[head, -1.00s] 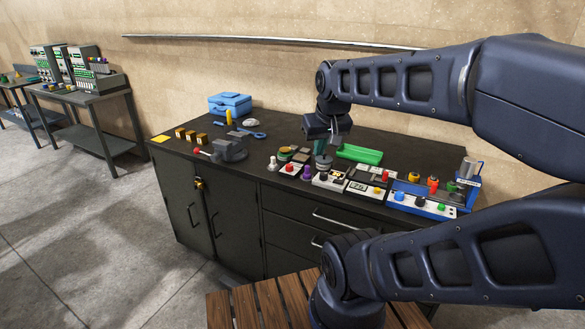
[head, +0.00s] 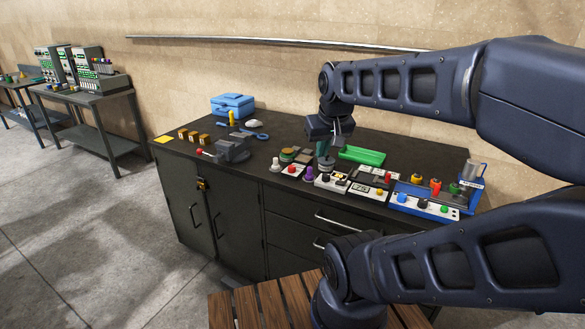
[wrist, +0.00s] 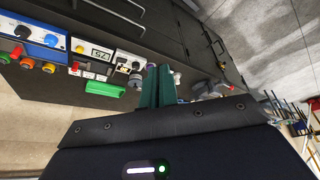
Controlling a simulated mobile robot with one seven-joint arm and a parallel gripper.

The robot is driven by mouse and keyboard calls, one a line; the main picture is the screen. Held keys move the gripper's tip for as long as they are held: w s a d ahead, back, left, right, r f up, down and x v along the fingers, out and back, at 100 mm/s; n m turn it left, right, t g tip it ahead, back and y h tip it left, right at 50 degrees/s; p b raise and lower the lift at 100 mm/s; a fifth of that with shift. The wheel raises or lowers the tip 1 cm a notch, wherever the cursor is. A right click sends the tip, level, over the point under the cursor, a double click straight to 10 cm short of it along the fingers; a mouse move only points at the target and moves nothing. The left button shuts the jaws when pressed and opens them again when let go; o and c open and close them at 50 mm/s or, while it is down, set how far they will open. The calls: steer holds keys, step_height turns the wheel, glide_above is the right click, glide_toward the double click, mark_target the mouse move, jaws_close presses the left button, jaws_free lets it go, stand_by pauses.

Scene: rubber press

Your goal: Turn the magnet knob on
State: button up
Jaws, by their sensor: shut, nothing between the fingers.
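My gripper (head: 322,150) hangs over the dark workbench, pointing down. Its green fingers (wrist: 157,86) are shut and empty in the wrist view. A white control box (head: 331,180) with small knobs stands just in front of it; the box also shows left of the fingers in the wrist view (wrist: 124,58). A round grey piece (head: 325,164) is close by the fingertips; I cannot tell if they touch it. No label is readable, so I cannot tell which knob is the magnet knob.
Right of the gripper are a green tray (head: 362,155), a white box with a display (head: 361,189) and a blue-framed unit (head: 424,205) with coloured knobs. A purple piece (head: 308,174) and a small vise (head: 232,150) are to the left.

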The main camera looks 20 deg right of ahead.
steer(key=o, duration=0.3)
steer(key=shift+w, duration=0.1)
steer(key=o, duration=0.4)
steer(key=shift+w+r, duration=0.1)
steer(key=shift+w, duration=0.2)
steer(key=o, duration=0.3)
steer(key=w+n, duration=0.1)
steer(key=w, duration=0.2)
steer(key=w+n, duration=0.1)
steer(key=w, duration=0.2)
steer(key=w+g, duration=0.1)
steer(key=w, duration=0.2)
steer(key=shift+d+r+n, duration=0.2)
steer(key=shift+r+n, duration=0.05)
steer(key=shift+n, duration=0.15)
steer(key=n+g, duration=0.3)
steer(key=n, duration=0.5)
glide_above(292, 167)
step_height(292, 167, down, 17)
step_height(292, 167, down, 10)
steer(key=shift+w+f, duration=0.1)
steer(key=shift+w, duration=0.05)
steer(key=c, duration=1)
